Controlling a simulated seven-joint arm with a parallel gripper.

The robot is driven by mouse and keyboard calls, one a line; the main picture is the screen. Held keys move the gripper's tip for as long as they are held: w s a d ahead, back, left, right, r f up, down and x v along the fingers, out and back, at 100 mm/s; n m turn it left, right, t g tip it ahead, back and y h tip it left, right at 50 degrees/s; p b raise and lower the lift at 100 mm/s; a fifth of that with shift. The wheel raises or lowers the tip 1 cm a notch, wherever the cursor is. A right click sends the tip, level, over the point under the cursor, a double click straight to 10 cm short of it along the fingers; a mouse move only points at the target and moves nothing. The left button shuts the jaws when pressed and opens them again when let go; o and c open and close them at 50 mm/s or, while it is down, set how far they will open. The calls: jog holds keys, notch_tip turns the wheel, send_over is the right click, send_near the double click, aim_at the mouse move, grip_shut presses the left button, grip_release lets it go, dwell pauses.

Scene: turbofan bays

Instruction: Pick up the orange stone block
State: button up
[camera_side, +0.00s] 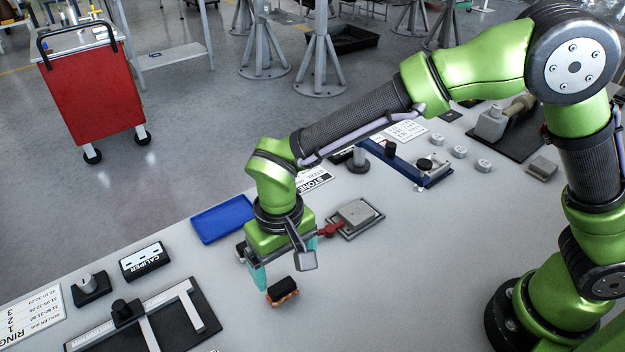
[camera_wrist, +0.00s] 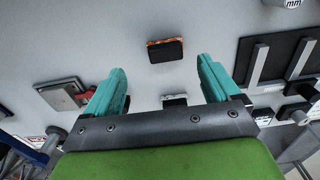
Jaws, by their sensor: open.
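The orange stone block (camera_side: 283,291) lies on the grey bench top, with a black upper face and orange showing along its lower sides. In the wrist view the block (camera_wrist: 166,51) appears beyond the fingertips, near the middle between them, mostly black with a thin orange edge. My gripper (camera_side: 286,264) points down just above and beside the block, with its teal fingers spread apart. In the wrist view my gripper (camera_wrist: 161,74) is open with nothing between its fingers. I cannot tell the exact height of the fingertips above the bench.
A blue tray (camera_side: 222,219) lies behind my gripper. A grey block on a dark plate (camera_side: 357,217) lies to the right, with a red piece beside it. A caliper label block (camera_side: 146,262) and a dark measuring board (camera_side: 190,325) lie left. Bench right of the orange block is clear.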

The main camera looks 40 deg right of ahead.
aim_at(281, 285)
jog(key=f, duration=0.7)
jog(key=shift+w+a+f, duration=0.1)
jog(key=shift+w+a, duration=0.1)
jog(key=shift+a, duration=0.2)
jog(key=shift+c, duration=0.4)
jog(key=c, duration=1.1)
notch_tip(281, 285, up, 4)
jog(key=shift+r, duration=0.1)
jog(key=s+d, duration=0.3)
jog(key=s, duration=0.1)
jog(key=s+d, duration=0.4)
jog(key=s+d+r, duration=0.1)
jog(key=s+d, duration=0.2)
jog(key=s, duration=0.1)
jog(key=shift+d, duration=0.35)
